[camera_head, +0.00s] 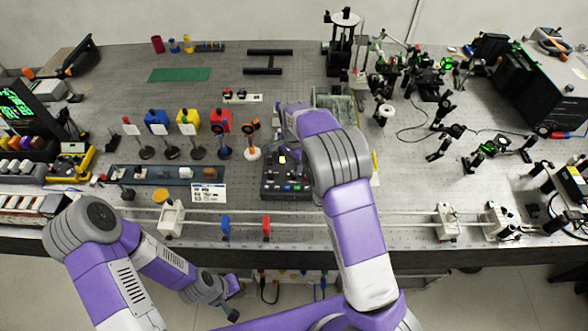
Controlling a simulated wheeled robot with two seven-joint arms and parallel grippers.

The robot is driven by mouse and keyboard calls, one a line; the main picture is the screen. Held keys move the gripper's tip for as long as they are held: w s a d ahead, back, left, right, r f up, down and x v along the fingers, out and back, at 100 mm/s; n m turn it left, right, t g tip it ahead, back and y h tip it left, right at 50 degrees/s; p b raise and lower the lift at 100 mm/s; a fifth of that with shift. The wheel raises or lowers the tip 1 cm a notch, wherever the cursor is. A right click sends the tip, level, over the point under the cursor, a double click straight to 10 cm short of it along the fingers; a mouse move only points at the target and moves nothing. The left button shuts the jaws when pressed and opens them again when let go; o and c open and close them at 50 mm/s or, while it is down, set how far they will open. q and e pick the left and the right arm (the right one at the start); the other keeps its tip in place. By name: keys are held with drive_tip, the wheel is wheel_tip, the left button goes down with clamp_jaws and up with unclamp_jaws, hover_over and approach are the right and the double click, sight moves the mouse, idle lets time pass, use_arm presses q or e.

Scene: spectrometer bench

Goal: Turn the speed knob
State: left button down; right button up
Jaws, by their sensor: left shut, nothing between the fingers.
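A dark control box (270,188) with a row of small coloured knobs or buttons lies near the front middle of the bench. I cannot tell which of them is the speed knob. My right arm reaches over the box from the front and covers its right and far parts. My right gripper (284,158) is just above the box, mostly hidden by my own wrist; its fingers are not clear. My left gripper (234,304) is shut and empty, low in front of the bench's front edge and away from the box.
A white rail (330,225) runs along the front edge, with a blue slider (225,227) and a red slider (266,227). Stands with coloured blocks (189,121) are left of the box. Optics (440,100) crowd the right. A white label card (208,192) is beside the box.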

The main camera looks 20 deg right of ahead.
drive_tip(key=shift+r, duration=1.7)
